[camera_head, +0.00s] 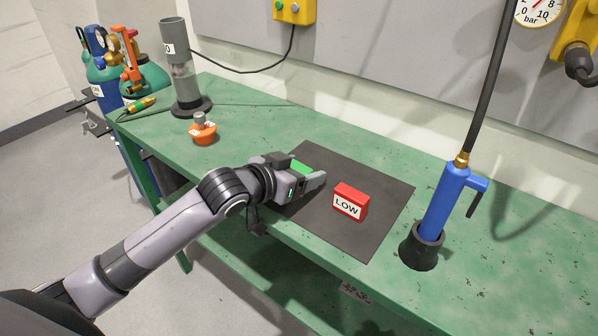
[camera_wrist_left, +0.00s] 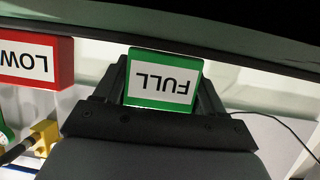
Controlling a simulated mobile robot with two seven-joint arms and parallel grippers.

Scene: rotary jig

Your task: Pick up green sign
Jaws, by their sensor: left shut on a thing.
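The green sign (camera_wrist_left: 163,80) has a white label reading FULL, which appears upside down in the left wrist view. My left gripper (camera_wrist_left: 165,88) is shut on it, with a finger on each side. In the head view my left gripper (camera_head: 308,177) is over the dark mat, and only a small green part of the sign (camera_head: 300,167) shows between its fingers. I cannot tell whether the sign touches the mat. My right gripper is not in view.
A red LOW sign (camera_head: 350,202) stands on the dark mat (camera_head: 370,240), right of my left gripper. A blue torch-like tool (camera_head: 446,203) stands in a black holder at right. An orange knobbed object (camera_head: 203,133) and a grey cylinder (camera_head: 181,75) stand at left on the green bench (camera_head: 255,125).

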